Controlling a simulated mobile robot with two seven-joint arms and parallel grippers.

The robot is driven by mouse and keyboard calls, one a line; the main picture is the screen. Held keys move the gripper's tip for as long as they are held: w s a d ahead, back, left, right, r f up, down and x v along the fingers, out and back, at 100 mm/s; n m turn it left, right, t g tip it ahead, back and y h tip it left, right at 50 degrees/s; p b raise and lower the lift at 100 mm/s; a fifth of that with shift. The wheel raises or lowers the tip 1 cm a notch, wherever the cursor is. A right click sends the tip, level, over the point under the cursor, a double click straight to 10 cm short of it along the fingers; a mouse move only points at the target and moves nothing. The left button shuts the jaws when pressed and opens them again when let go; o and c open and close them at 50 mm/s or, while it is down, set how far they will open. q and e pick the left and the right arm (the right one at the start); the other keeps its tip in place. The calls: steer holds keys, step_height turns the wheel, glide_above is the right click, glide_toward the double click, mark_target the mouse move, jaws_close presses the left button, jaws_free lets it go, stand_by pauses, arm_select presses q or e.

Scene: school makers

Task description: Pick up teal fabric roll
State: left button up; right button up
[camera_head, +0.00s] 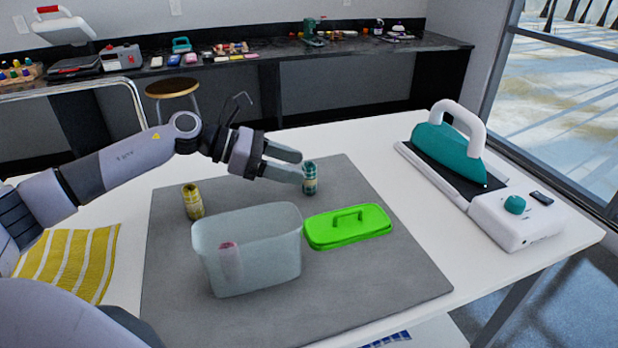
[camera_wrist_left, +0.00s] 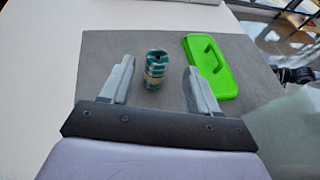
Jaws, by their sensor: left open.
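The teal fabric roll (camera_head: 310,180) stands upright on the grey mat, near its back edge. In the left wrist view the roll (camera_wrist_left: 156,68) is between and slightly beyond my open fingers. My left gripper (camera_head: 294,166) is open and empty, with its fingers reaching from the left toward the roll; in the wrist view the fingers (camera_wrist_left: 160,88) stand apart on both sides of it, with gaps.
A yellow roll (camera_head: 193,201) stands at the mat's left. A translucent bin (camera_head: 262,262) holds a pinkish roll (camera_head: 230,263). A green lid (camera_head: 348,227) lies right of the bin. A teal iron (camera_head: 448,150) on its station stands at the right. Yellow striped cloth (camera_head: 70,260) lies left.

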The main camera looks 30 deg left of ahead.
mark_target(309, 178)
arm_select(q)
steer(key=shift+x, duration=0.85)
steer(key=shift+p+x, duration=0.7)
steer(key=shift+x, duration=1.65)
steer(key=shift+w+a, duration=0.15)
steer(key=c, duration=1)
